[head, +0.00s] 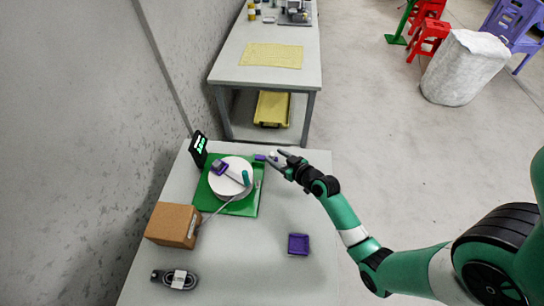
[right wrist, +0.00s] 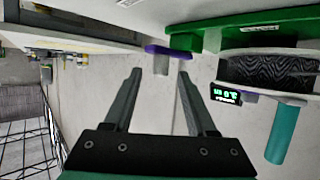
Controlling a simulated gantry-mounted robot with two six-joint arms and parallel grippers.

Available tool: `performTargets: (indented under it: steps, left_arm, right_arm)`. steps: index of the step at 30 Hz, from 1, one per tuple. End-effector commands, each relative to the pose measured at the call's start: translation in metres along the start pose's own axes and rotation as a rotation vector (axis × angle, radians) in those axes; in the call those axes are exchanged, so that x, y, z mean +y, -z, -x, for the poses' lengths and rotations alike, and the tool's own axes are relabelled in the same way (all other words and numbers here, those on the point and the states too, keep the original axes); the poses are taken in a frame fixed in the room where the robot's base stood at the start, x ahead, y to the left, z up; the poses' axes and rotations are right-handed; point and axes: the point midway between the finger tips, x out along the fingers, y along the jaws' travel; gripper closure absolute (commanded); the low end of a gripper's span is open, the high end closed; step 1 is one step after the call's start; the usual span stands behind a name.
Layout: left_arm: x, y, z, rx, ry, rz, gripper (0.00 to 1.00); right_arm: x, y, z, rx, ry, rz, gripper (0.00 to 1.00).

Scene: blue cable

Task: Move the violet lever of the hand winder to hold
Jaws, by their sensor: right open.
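The hand winder stands on the table, with a green base (head: 256,203) and a round white drum (head: 238,165). A teal handle (head: 245,178) sits on its crank; it also shows in the right wrist view (right wrist: 283,135). The violet lever (head: 260,157) sticks out at the base's far right edge; in the right wrist view the lever (right wrist: 167,51) lies just beyond the fingertips, roughly between them. My right gripper (head: 277,156) is open and empty, close to the lever's right; contact cannot be told. My left gripper is out of view.
A black display with green text (head: 199,148) stands behind the winder. The front right of the table is clear. Another table (head: 265,80) stands beyond.

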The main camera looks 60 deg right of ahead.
Motion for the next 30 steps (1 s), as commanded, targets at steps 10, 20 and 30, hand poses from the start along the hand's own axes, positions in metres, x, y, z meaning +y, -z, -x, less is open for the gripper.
performTargets:
  steps: [10,20,30]
  left_arm:
    - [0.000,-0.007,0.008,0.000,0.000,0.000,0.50]
    - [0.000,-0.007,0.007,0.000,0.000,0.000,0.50]
    - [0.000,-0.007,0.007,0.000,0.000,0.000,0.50]
  right_arm:
    - [0.000,0.000,-0.030,0.000,0.000,0.000,0.43]
    - [0.000,0.000,-0.029,0.000,0.000,0.000,0.76]
    - [0.000,0.000,-0.029,0.000,0.000,0.001,1.00]
